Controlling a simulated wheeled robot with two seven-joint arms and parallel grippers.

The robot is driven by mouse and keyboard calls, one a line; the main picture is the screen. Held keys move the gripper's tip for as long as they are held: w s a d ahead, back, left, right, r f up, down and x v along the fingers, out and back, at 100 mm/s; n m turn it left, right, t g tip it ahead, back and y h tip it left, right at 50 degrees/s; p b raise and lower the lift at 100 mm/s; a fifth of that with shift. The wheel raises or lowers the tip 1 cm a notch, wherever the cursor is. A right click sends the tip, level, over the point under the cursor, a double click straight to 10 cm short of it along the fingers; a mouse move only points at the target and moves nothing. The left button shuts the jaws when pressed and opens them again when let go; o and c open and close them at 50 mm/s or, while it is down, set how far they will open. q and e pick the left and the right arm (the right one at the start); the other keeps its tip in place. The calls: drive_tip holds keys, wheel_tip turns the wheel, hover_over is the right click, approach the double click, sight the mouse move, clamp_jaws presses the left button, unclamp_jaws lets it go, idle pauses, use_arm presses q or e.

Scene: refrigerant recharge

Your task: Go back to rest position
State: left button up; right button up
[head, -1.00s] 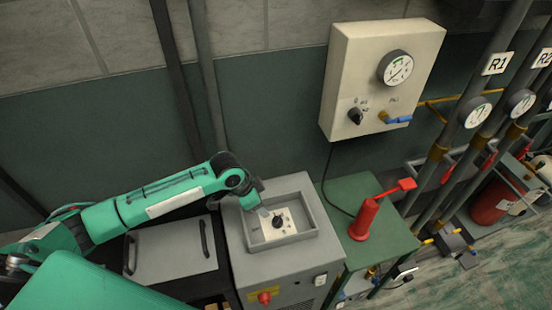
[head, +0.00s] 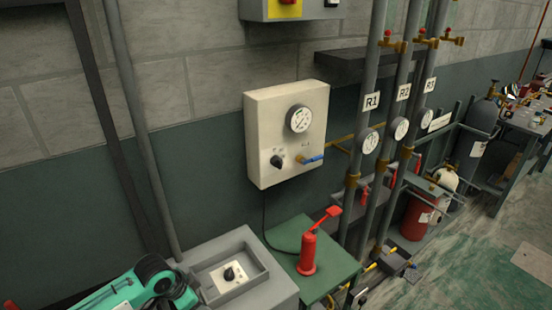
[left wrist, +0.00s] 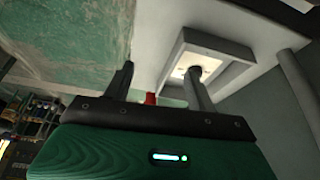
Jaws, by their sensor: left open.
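My left arm comes in at the lower left of the head view, left of the grey machine (head: 268,303). The machine's recessed top holds a white plate with a black knob (head: 232,273). In the left wrist view my left gripper (left wrist: 158,80) has its two fingers wide apart with nothing between them. One finger overlaps the knob plate (left wrist: 188,64) in the picture; I see no grip on the knob. In the head view the fingertips cannot be made out. My right gripper is in neither view.
A red hand pump (head: 307,255) stands on a green table (head: 340,265) right of the machine. A cream gauge box (head: 270,110) hangs on the wall above. Pipes labelled R1 (head: 371,101), R2 and R3 rise to its right. Open floor (head: 460,270) lies at the lower right.

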use_arm(q)
drive_tip(key=s+d+n, duration=0.1)
drive_tip(key=s+d, duration=0.7)
drive_tip(key=s, duration=0.3)
drive_tip(key=s+a+r+n+y, duration=0.1)
drive_tip(key=s+a+n+y, duration=0.1)
drive_tip(key=s+a+n, duration=0.45)
drive_tip(key=s+a+r+n+y, duration=0.1)
drive_tip(key=s+a, duration=0.2)
drive_tip(key=s, duration=0.6)
wheel_tip(320, 180, down, 30)
drive_tip(key=s+a+f+g, duration=0.1)
drive_tip(key=s+f, duration=0.8)
drive_tip(key=f, duration=0.2)
drive_tip(key=s+a+f, duration=0.2)
drive_tip(key=s+f, duration=0.8)
drive_tip(key=shift+s+a+f+m+g+y, duration=0.25)
drive_tip(key=shift+a+f+m+g+y, duration=0.05)
drive_tip(key=shift+f+m+g, duration=0.1)
